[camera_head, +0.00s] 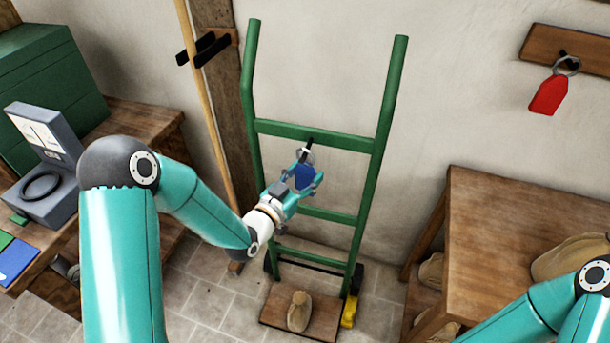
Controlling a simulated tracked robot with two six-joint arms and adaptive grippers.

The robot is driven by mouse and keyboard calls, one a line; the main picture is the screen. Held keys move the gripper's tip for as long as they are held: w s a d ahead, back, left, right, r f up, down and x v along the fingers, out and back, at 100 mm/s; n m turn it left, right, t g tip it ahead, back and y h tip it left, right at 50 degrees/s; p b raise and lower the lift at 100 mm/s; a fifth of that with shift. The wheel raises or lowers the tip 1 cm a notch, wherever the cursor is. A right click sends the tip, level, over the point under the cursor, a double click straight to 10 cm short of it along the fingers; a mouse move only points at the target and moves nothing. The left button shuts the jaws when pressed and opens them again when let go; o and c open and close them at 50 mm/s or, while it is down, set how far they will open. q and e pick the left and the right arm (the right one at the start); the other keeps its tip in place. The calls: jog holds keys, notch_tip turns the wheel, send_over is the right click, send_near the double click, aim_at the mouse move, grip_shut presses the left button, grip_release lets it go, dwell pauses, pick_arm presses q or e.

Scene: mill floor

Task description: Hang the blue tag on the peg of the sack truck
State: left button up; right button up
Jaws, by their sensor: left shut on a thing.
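The green sack truck (380,134) stands upright against the wall. A dark peg (309,143) sticks out from the middle of its upper crossbar. My left gripper (305,181) is shut on the blue tag (303,173) just below that crossbar, in front of the truck. The tag's pale ring (306,155) points up and overlaps the peg in the picture. I cannot tell whether the ring is around the peg or only in front of it. My right arm comes in at the bottom right; its gripper is out of frame.
A red tag (548,95) hangs on a wall board (570,51) at right. A small sack (299,311) sits on the truck's foot. A wooden table (510,215) stands right, a bench with a dial scale (45,140) left. A pole (207,110) leans beside the truck.

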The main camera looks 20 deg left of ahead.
dwell(0.3)
pick_arm(q)
jog(key=o, duration=1.3)
jog(key=shift+c, duration=0.2)
jog(key=v, duration=0.7)
jog(key=s+d+f+n+g+p, duration=0.1)
jog(key=s+d+f+g+p, duration=0.25)
jog(key=f, duration=0.35)
jog(key=s+d+f+n+g+p, duration=0.1)
jog(key=s+d+f+g+p, duration=0.15)
jog(key=s+f+g, duration=0.35)
jog(key=s+f+n+g, duration=0.1)
jog(key=s+f+g, duration=0.2)
jog(key=s, duration=0.3)
jog(key=s+f+n+g+y, duration=0.1)
jog(key=s+f+n+g, duration=0.1)
jog(key=s+f+g, duration=0.2)
jog(key=s, duration=0.3)
jog(key=shift+d+f, duration=0.15)
jog(key=shift+f, duration=0.25)
